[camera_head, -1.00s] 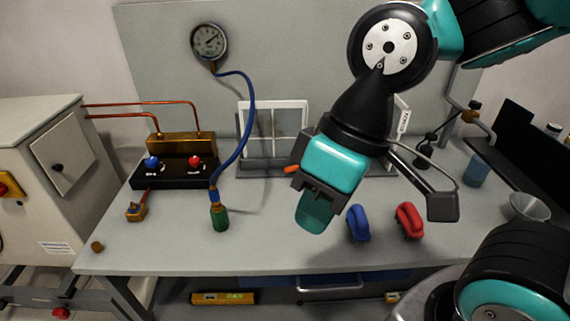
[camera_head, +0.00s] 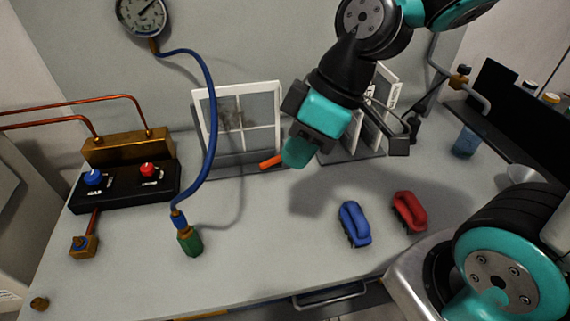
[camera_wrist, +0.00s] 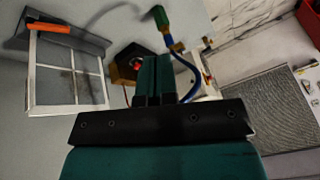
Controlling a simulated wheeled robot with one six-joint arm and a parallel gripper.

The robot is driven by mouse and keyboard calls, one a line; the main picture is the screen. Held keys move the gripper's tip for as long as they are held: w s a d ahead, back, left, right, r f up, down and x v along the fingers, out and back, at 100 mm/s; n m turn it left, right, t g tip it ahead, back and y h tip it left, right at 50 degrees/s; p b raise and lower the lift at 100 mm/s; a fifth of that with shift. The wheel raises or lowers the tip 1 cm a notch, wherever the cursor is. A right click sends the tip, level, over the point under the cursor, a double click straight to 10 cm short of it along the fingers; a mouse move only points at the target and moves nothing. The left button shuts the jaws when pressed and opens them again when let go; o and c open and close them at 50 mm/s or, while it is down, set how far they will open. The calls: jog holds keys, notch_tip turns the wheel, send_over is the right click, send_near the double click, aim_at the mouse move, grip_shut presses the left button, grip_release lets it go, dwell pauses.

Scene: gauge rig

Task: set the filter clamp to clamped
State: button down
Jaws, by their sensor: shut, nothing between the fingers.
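The filter (camera_head: 215,120) is a white-framed grey panel standing in a grey holder at the back of the bench; in the wrist view it shows at the left (camera_wrist: 35,75). The clamp's orange handle (camera_head: 270,162) lies low at the filter's front right. In the wrist view the handle (camera_wrist: 48,28) crosses the frame's end at upper left. My gripper (camera_head: 296,153) is shut and empty, just right of the handle in the head view; I cannot tell if they touch. In the wrist view my fingers (camera_wrist: 154,75) point right of the filter, apart from the handle.
A black valve box (camera_head: 125,185) with blue and red knobs stands left. A blue hose (camera_head: 211,110) runs from the gauge (camera_head: 142,14) to a green fitting (camera_head: 190,241). Blue (camera_head: 354,224) and red (camera_head: 409,212) brushes lie in front. More white frames (camera_head: 378,115) stand behind my gripper.

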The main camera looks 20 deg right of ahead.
jog(key=w+d+f+n+t+b, duration=0.1)
jog(key=w+d+f+n, duration=0.2)
jog(key=w+f, duration=0.4)
jog(key=n+t, duration=0.3)
jog(key=n, duration=0.2)
send_near(275, 161)
jog(key=s+a+f, duration=0.1)
jog(key=f, duration=0.1)
jog(key=a+f, duration=0.1)
jog(key=f, duration=0.1)
jog(key=s+a+f, duration=0.1)
jog(key=a+f, duration=0.1)
jog(key=f, duration=0.1)
jog(key=shift+s+a+f, duration=0.1)
jog(key=shift+s+a, duration=0.05)
jog(key=shift+s, duration=0.15)
jog(key=w, duration=0.1)
jog(key=w+p, duration=0.1)
jog(key=shift+w+a, duration=0.2)
jog(key=shift+w, duration=0.1)
jog(key=shift+w+a, duration=0.15)
jog(key=shift+w, duration=0.6)
